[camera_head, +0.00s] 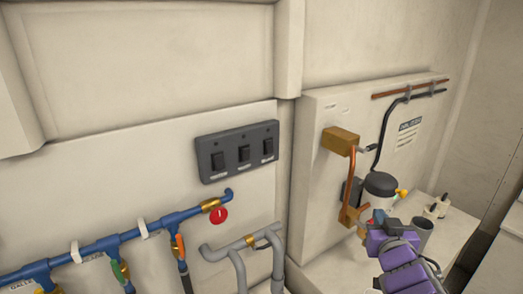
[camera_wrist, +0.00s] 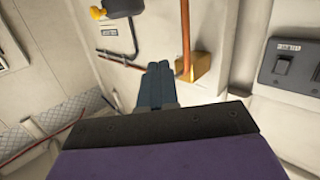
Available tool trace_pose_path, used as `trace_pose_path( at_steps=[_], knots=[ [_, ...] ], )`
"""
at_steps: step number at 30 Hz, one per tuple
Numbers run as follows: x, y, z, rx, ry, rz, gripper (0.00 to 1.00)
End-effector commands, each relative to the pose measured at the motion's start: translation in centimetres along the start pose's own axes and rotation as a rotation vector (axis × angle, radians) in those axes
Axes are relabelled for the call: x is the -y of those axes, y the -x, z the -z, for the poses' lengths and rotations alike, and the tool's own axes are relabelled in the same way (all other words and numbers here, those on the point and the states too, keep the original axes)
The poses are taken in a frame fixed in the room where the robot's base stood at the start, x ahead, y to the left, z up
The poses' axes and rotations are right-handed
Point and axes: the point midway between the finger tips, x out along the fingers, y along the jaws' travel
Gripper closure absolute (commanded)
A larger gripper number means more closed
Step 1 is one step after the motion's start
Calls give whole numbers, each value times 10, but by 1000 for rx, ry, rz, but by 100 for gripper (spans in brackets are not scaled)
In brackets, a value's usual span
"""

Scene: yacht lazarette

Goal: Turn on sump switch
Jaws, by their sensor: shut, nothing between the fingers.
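A dark grey switch panel (camera_head: 237,151) with three black rocker switches is mounted on the cream wall, left of the raised wall box. Its labels are too small to read in the head view, so I cannot tell which is the sump switch. One switch of the panel (camera_wrist: 284,66), with a small label above it, shows at the right edge of the wrist view. My gripper (camera_wrist: 158,72) is shut and empty, its blue-grey fingers together. In the head view my gripper (camera_head: 379,217) is at lower right, well apart from the panel.
Blue pipes (camera_head: 100,246) with valves and a red round tag (camera_head: 220,216) run below the panel. Grey pipes (camera_head: 240,246) stand under its right side. A brass block (camera_head: 341,141) with a copper pipe and a black-capped canister (camera_head: 380,187) are near my gripper. Wall around the panel is clear.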

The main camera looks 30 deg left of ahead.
Motion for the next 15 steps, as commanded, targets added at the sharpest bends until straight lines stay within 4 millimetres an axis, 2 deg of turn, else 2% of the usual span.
trace_pose_path(
  at_steps=[3, 6, 9, 12, 15],
  knots=[
    [63, -10, 31, -118, 7, 205, 100],
    [114, -7, 48, -200, -8, 382, 100],
    [154, 4, 59, -258, -31, 536, 100],
    [180, 15, 65, -292, -54, 649, 100],
    [194, 25, 68, -312, -71, 721, 100]
  ],
)
